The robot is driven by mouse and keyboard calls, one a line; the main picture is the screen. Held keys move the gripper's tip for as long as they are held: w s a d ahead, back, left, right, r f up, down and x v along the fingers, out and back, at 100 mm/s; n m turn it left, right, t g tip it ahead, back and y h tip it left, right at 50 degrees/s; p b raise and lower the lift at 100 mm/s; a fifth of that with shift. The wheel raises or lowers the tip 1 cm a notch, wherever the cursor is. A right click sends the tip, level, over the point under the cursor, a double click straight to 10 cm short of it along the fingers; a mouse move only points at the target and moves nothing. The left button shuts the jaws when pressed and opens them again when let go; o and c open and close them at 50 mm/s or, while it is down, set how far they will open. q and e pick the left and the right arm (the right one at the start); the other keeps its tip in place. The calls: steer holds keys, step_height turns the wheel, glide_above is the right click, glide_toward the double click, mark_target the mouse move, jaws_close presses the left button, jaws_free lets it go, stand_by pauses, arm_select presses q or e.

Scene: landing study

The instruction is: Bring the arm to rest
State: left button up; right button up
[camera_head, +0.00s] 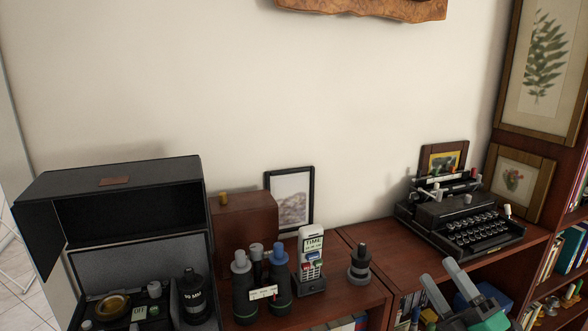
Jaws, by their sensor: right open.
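My right gripper (439,271) reaches in from the bottom right, with its two grey fingers pointing up and left. The fingers are apart, with nothing visible between them. The gripper's green and grey body (488,316) is partly cut off by the lower edge. It shows in front of the shelf below the typewriter, apart from the things on the wooden top as far as I can tell. My left gripper is not in view.
A black typewriter (470,226) stands on the wooden top (392,250). Left of it are a dark knobbed object (359,266), a phone-like device (311,262), binoculars (242,287) and an open black case (125,215). A bookshelf (565,215) bounds the right.

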steer(key=s+d+f+m+g+h, duration=0.2)
steer(key=s+f+m+g+h, duration=0.3)
steer(key=f+m, duration=0.55)
steer(key=s+d+f+m+g+h, duration=0.1)
steer(key=s+f+m+g+h, duration=0.15)
steer(key=f+m+h, duration=0.8)
steer(key=s+a+f+m+g+y, duration=0.1)
steer(key=s+a+f+g+y, duration=0.2)
steer(key=s+f+g, duration=0.35)
steer(key=s+a+f+g+y, duration=0.2)
steer(key=s+a+f+g, duration=0.2)
steer(key=s+f, duration=0.5)
step_height(320, 180, down, 26)
steer(key=s+g, duration=0.1)
steer(key=s, duration=0.1)
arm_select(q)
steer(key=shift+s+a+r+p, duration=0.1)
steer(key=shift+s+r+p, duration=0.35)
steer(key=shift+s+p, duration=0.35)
arm_select(e)
steer(key=s+d+f, duration=0.2)
steer(key=s+f, duration=0.7)
steer(key=f, duration=0.1)
steer(key=s+d+f+g, duration=0.1)
steer(key=s+d+f, duration=0.1)
steer(key=s+f, duration=0.8)
steer(key=shift+s+f+n+g, duration=0.25)
steer(key=shift+f+n+g, duration=0.05)
steer(key=shift+f, duration=0.05)
